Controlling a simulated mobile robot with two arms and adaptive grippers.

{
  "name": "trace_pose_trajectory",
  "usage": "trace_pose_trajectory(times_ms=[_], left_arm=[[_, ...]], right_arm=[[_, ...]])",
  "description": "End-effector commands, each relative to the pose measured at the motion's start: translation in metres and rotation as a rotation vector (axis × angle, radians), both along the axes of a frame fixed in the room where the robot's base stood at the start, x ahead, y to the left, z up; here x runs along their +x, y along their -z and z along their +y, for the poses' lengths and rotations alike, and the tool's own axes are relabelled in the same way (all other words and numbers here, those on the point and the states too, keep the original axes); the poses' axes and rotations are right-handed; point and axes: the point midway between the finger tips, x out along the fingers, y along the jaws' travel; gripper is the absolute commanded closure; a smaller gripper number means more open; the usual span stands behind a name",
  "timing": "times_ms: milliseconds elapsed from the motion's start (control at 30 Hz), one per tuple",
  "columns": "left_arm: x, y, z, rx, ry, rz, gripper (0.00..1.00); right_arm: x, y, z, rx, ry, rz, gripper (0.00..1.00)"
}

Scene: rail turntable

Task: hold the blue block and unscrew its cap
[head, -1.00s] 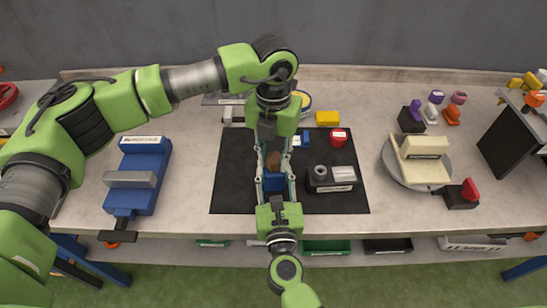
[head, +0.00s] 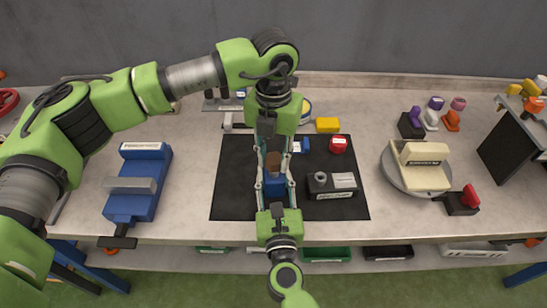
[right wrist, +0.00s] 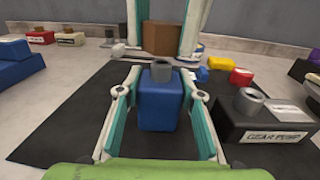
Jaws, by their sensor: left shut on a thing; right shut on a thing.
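The blue block (head: 274,187) is held over the black mat by my right gripper (head: 273,186), which comes in from the bottom of the head view. In the right wrist view the blue block (right wrist: 160,107) stands upright between the fingers, with a grey round neck (right wrist: 162,72) bare on top. The brown cap (right wrist: 163,38) shows above and behind the neck and looks apart from it. My left gripper (head: 272,160) reaches in from the top of the head view, shut on the brown cap (head: 273,159). Its fingers flank the cap in the right wrist view.
A black gear pump (head: 332,185) stands close on the right of the mat (head: 232,180). A red container (head: 338,145) and a yellow block (head: 328,125) lie behind. A blue vise (head: 137,185) is at left; a turntable (head: 391,172) with a beige part is at right.

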Motion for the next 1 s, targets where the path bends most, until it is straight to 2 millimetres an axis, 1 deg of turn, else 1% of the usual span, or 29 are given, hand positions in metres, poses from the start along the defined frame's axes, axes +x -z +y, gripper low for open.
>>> trace_pose_trajectory(times_ms=[233, 367, 1000], left_arm=[[0.0, -0.001, 0.0, 0.0, 0.0, -0.001, 0.99], [0.0, -0.005, 0.0, 0.001, 0.0, -0.001, 0.99], [0.0, -0.043, 0.0, 0.0, 0.0, -0.001, 0.99]], right_arm=[[0.0, 0.0, 0.0, 0.0, 0.0, 0.0, 1.0], [0.0, 0.0, 0.0, 0.0, 0.0, 0.0, 1.0], [0.0, 0.0, 0.0, 0.0, 0.0, 0.0, 1.0]])
